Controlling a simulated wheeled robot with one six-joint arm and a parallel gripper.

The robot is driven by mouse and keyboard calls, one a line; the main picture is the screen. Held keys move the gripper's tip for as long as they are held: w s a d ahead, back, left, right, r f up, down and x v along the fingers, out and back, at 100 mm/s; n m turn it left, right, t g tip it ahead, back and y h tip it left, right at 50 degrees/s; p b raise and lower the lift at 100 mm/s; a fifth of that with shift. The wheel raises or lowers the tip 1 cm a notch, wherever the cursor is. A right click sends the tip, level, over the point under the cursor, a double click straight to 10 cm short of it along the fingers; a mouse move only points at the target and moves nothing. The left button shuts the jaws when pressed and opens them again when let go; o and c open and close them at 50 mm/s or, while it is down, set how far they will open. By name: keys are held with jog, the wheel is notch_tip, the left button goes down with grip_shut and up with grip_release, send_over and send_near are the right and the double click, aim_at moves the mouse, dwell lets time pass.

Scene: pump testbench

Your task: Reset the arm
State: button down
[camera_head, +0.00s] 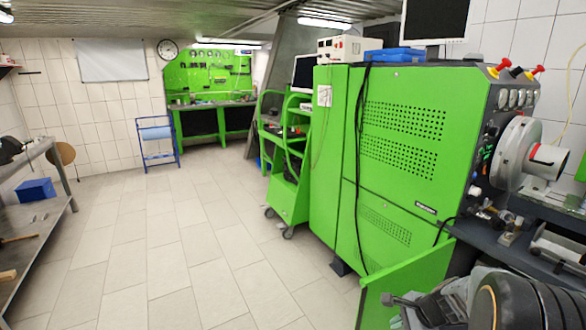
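My arm (515,300) shows in the bottom right corner of the head view as a dark rounded joint, cut off by the picture's edge. Grey parts beside it, low in front of the green test bench, look like my gripper (405,302). Its fingertips are not clear enough to tell open from shut. I see no object held in it. The rest of the arm is out of the frame.
The green pump test bench (400,150) fills the right side, with a dark ledge (510,245) close to my arm. A green wheeled cart (287,190) stands beyond it. A metal workbench (40,215) with a blue box (36,189) is at left. The tiled floor (170,250) between is clear.

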jog(key=s+a+r+n+h+p, duration=0.2)
jog(key=s+a+r+n, duration=0.3)
jog(key=r+n, duration=0.3)
jog(key=s+a+r+n+h+p, duration=0.2)
jog(key=s+a+r+n, duration=0.4)
jog(key=n, duration=0.4)
notch_tip(320, 180, up, 3)
jog(key=shift+s+a+f+h+p, duration=0.1)
jog(key=shift+s+a+h+p, duration=0.15)
jog(key=shift+s+p, duration=0.5)
